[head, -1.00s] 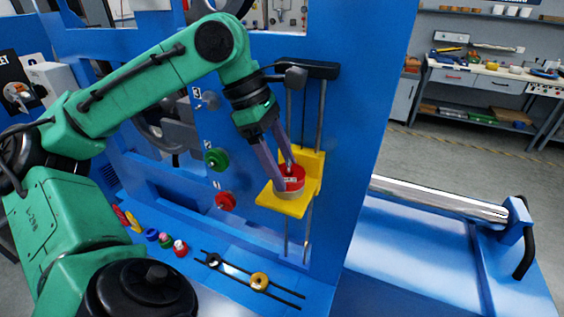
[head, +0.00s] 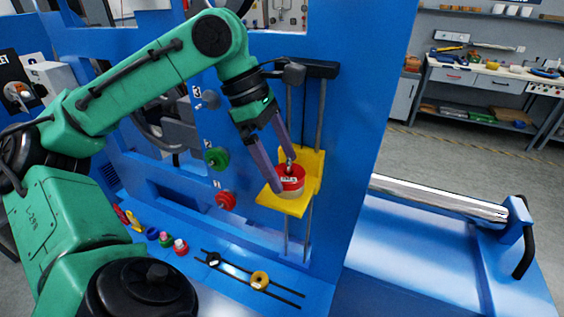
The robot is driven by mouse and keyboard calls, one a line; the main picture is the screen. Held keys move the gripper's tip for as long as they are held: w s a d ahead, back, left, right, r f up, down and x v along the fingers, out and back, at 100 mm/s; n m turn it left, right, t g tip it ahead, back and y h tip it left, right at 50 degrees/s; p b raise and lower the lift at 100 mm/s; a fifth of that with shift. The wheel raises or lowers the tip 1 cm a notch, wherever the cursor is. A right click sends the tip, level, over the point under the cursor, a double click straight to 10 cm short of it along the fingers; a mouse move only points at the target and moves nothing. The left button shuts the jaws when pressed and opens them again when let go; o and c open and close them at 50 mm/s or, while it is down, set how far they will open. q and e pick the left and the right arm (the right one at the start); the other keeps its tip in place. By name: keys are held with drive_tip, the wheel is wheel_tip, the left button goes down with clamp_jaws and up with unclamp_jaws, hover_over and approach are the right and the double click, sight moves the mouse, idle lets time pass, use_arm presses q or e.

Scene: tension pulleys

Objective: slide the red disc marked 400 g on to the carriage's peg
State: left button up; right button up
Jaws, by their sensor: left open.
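The red disc (head: 291,178) with a white label sits on the yellow carriage (head: 282,204), around its peg (head: 290,154), whose tip shows above the disc. A paler disc or base (head: 290,193) shows just under the red one. The label is too small to read. My left gripper (head: 279,168) is open, with its purple fingers apart, one at the left of the disc and one behind the peg. My right gripper is out of view.
Red (head: 226,200) and green (head: 216,158) knobs stick out of the blue panel left of the carriage. Vertical rods (head: 321,115) guide the carriage. Small discs (head: 181,246) and a slotted rail (head: 258,281) lie on the blue ledge below. A workbench (head: 480,80) stands far back right.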

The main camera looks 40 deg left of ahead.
use_arm(q)
drive_tip(key=p+v, duration=0.5)
drive_tip(key=v, duration=0.9)
drive_tip(key=shift+d+f, duration=0.1)
